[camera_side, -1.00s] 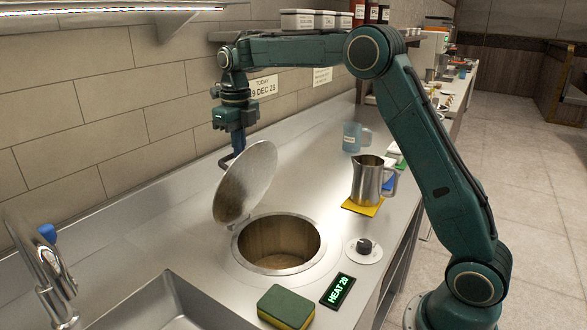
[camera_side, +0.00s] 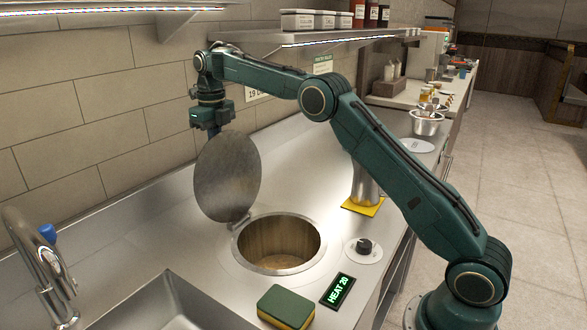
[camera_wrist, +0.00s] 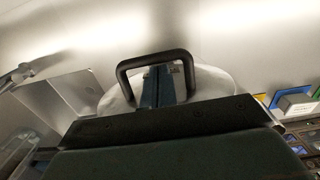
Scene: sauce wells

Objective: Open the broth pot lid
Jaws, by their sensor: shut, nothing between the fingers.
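The broth pot (camera_side: 280,236) is sunk in the steel counter, its mouth uncovered. Its round metal lid (camera_side: 228,180) stands up on the hinge at the pot's back left edge, tipped a little back toward the wall in the side view. My gripper (camera_side: 213,131) is behind the lid's upper edge, its fingertips hidden by the lid there. In the wrist view, the lid's black handle (camera_wrist: 152,58) loops around the shut fingers of my gripper (camera_wrist: 165,84). They hold nothing between them. I cannot tell whether they touch the handle.
A green and yellow sponge (camera_side: 286,307), a HEAT 20 display (camera_side: 338,291) and a knob (camera_side: 363,247) are in front of the pot. A sink (camera_side: 165,309) and tap are at lower left. A steel jug (camera_side: 364,188) stands on a yellow mat, partly behind my arm.

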